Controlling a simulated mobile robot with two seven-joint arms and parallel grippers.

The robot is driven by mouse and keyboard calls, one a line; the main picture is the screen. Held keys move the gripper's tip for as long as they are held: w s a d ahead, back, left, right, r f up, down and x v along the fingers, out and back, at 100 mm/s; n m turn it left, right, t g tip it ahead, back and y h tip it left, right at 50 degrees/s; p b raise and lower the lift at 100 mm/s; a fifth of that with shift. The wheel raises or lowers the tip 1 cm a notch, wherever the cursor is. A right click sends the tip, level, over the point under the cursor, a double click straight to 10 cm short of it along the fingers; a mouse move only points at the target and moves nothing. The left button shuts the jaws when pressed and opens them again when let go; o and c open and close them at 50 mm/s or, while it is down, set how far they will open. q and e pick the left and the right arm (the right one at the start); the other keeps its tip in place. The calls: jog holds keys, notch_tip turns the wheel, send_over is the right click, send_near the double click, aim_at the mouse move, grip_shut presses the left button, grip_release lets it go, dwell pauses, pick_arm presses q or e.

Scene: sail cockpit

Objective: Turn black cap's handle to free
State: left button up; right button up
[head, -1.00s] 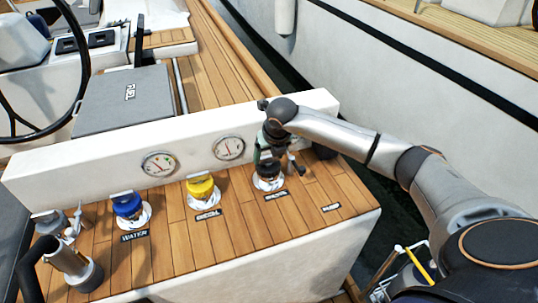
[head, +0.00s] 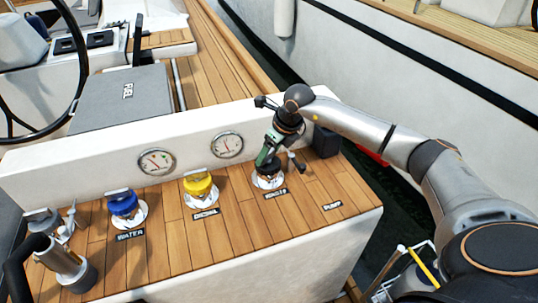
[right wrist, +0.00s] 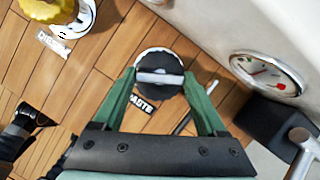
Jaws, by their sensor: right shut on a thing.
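The black cap (head: 268,181) sits in a white ring on the teak deck, right of the yellow cap. In the right wrist view, the black cap (right wrist: 159,92) has a pale bar handle (right wrist: 159,77) across its top. My right gripper (right wrist: 160,79) has its green fingers at opposite ends of this handle and is shut on it. In the head view, my right gripper (head: 266,163) comes down on the cap from above, tilted, and hides part of it. The label beside the cap reads WASTE. My left gripper is not in view.
The yellow cap (head: 199,187) and blue cap (head: 123,206) stand to the left. Two gauges (head: 157,162) (head: 227,145) are on the white wall behind. A black box (head: 325,142) is right of the gripper. Deck at the PUMP label (head: 333,206) is clear.

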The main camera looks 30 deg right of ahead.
jog(key=shift+w+n+y, duration=0.1)
jog(key=shift+n+y, duration=0.2)
jog(key=shift+n, duration=0.7)
jog(key=n+y+b, duration=0.1)
jog(key=n, duration=0.1)
jog(key=shift+d+n+g, duration=0.1)
jog(key=shift+n+g, duration=0.2)
jog(key=shift+g, duration=0.1)
jog(key=n+g+y+b, duration=0.1)
jog(key=n, duration=0.2)
jog(key=shift+w+n, duration=0.15)
jog(key=shift+n, duration=0.15)
jog(key=shift+n+g+b, duration=0.5)
jog(key=shift+n+b, duration=0.05)
jog(key=shift+n, duration=1.15)
jog(key=shift+g+b, duration=0.3)
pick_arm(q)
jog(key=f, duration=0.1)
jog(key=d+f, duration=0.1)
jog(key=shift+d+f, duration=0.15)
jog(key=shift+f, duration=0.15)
